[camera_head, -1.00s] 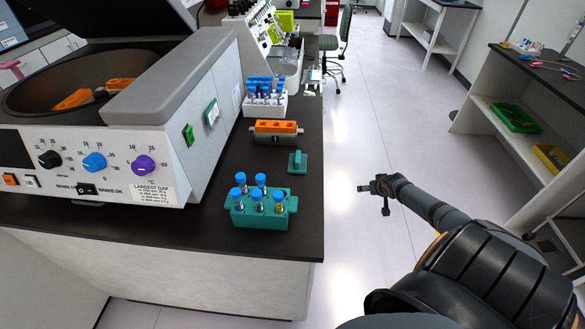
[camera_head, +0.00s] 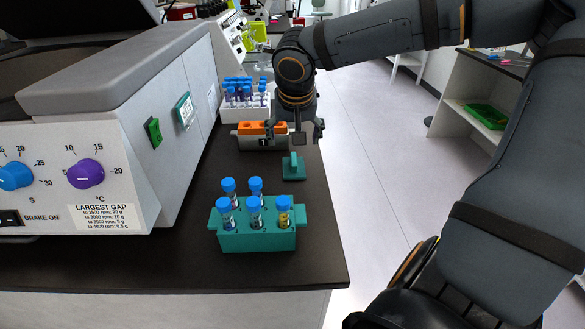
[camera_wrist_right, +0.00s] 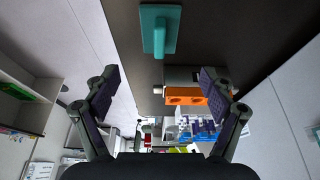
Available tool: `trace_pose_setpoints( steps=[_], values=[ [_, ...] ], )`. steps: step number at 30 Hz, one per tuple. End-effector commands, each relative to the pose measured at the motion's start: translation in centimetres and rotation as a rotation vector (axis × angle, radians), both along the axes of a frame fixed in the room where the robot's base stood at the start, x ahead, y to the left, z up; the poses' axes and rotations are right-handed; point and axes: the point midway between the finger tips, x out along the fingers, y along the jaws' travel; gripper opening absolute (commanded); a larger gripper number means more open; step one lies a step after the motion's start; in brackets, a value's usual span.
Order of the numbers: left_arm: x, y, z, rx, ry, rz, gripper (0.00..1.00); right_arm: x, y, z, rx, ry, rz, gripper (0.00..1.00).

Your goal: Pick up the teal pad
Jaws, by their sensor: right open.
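The teal pad (camera_head: 293,169) is a small flat plate with an upright handle. It stands on the dark counter behind the teal tube rack (camera_head: 262,237). My right gripper (camera_head: 296,134) is open and empty, pointing down above the counter just behind the pad in the head view. In the right wrist view, the pad (camera_wrist_right: 158,30) lies beyond the open fingers (camera_wrist_right: 159,78), at the top of the picture. The gripper and pad are apart. My left gripper is in neither view.
An orange-topped grey block (camera_head: 256,141) sits close to the right gripper. A white rack (camera_head: 243,107) of blue-capped tubes stands behind it. The centrifuge (camera_head: 122,94) fills the left side. The counter's right edge is close to the pad, with open floor beyond.

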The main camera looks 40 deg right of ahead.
Motion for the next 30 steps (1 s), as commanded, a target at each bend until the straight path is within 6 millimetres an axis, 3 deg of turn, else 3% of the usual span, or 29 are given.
trace_pose_setpoints(
  steps=[3,12,21,29,30],
  values=[
    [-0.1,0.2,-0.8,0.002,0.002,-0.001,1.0,0.6,-0.5,-2.4,0.002,0.002,0.0,0.83],
    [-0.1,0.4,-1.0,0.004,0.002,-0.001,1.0,1.2,-1.0,-4.0,0.001,-0.001,0.001,0.83],
    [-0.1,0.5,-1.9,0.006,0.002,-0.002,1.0,1.9,-1.9,-8.4,0.0,0.0,0.001,0.83],
    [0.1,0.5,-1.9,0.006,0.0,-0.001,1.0,2.1,-2.0,-8.7,0.001,-0.002,0.002,0.83],
    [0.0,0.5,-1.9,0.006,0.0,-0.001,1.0,2.1,-2.0,-8.7,0.001,-0.002,0.002,0.79]
  ],
)
